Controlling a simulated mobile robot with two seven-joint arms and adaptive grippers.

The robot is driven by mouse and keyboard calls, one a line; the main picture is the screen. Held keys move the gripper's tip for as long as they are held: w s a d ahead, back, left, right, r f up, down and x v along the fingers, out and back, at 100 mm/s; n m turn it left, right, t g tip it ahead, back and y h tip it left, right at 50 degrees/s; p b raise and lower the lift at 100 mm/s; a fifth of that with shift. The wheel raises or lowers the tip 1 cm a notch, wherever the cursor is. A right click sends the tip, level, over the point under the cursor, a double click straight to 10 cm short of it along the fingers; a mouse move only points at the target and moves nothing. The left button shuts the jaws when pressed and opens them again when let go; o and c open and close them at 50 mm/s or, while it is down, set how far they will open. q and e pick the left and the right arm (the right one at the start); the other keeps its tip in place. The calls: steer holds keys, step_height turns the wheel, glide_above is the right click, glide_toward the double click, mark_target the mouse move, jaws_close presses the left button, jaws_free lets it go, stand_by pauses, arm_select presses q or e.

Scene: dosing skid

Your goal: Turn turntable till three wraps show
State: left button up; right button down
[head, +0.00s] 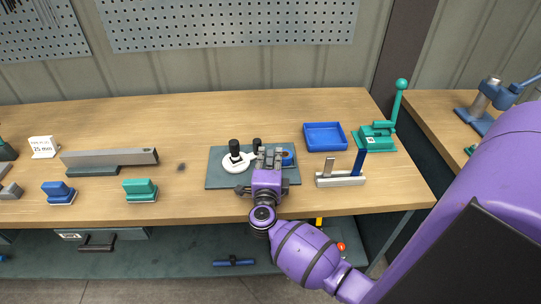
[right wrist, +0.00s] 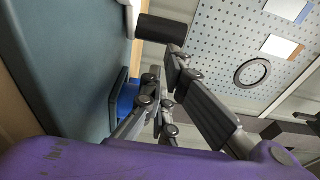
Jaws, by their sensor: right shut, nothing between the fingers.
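The turntable is a white disc (head: 234,166) with an upright black knob (head: 235,147) on a dark slate base plate (head: 222,181). A second black knob (head: 257,143) stands just right of it, partly hidden. My right gripper (head: 270,157) is shut and empty over the plate, right of the disc, and hides part of the plate. A blue round part (head: 288,158) shows behind its right side. In the right wrist view a black cylinder (right wrist: 162,28) is close beyond the fingers, and blue (right wrist: 127,98) shows beside them. I cannot make out any wraps. My left gripper is not in view.
A blue tray (head: 324,137) and a grey stand with a blue post (head: 341,180) are to the right. A green lever press (head: 376,133) stands at the back right. Blue (head: 58,193) and green (head: 140,190) blocks sit at the left front. Wood between block and plate is clear.

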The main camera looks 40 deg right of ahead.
steer(key=shift+w+d+n+t+y, duration=0.45)
steer(key=shift+w+n+t+y, duration=0.2)
steer(key=shift+y, duration=0.25)
steer(key=shift+w+d+n+t+y, duration=0.4)
steer(key=shift+w+n+t+y, duration=0.15)
steer(key=shift+n+y, duration=0.35)
steer(key=shift+w+d+n+t+y, duration=0.25)
steer(key=shift+w+n+t+y, duration=0.4)
steer(key=shift+y, duration=0.75)
steer(key=shift+w+d, duration=0.1)
steer(key=shift+w, duration=0.65)
steer(key=shift+w, duration=0.1)
